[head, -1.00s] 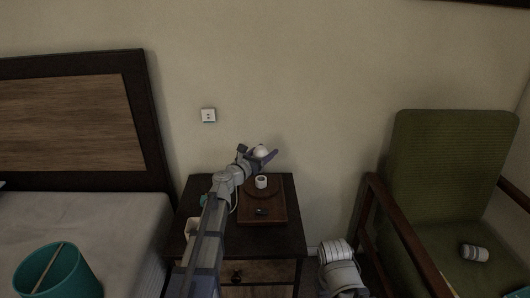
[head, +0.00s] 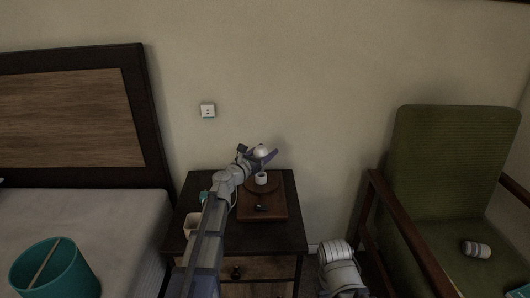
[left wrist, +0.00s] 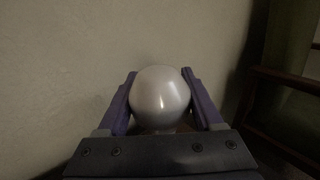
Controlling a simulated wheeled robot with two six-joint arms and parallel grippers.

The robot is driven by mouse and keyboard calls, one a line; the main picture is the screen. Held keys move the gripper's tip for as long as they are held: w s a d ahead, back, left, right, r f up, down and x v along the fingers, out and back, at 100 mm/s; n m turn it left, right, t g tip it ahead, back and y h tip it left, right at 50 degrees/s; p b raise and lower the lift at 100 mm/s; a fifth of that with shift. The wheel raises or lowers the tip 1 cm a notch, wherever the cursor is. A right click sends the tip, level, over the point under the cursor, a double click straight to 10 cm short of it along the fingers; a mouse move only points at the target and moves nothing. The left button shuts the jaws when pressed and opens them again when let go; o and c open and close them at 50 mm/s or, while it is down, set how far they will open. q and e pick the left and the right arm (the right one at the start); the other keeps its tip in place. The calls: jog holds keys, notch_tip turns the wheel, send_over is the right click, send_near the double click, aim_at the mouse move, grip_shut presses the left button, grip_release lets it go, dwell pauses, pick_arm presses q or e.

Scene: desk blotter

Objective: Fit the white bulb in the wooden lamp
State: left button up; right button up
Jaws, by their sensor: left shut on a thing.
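The white bulb (head: 261,151) is held by my left gripper (head: 262,155) above the nightstand. The left wrist view shows the round bulb (left wrist: 160,95) between the two purple fingers of the gripper (left wrist: 160,100), one on each side. The wooden lamp (head: 276,211) stands on the nightstand, with a brown base and a small white socket (head: 261,178). The bulb is upright over the socket, close to it. The bulb's lower end is hard to see, so I cannot tell whether it touches the socket.
The dark nightstand (head: 288,238) also holds a pale container (head: 192,226) and a small teal item (head: 203,196) left of the lamp. A bed with a teal bin (head: 55,275) is at left. A green armchair (head: 450,155) is at right.

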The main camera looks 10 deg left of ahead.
pick_arm(q)
jog(key=shift+f+b, duration=2.3)
dwell(0.4)
jog(key=o, duration=1.2)
jog(key=shift+o, duration=0.2)
jog(key=shift+v, duration=3.9)
jog(key=shift+r, duration=0.1)
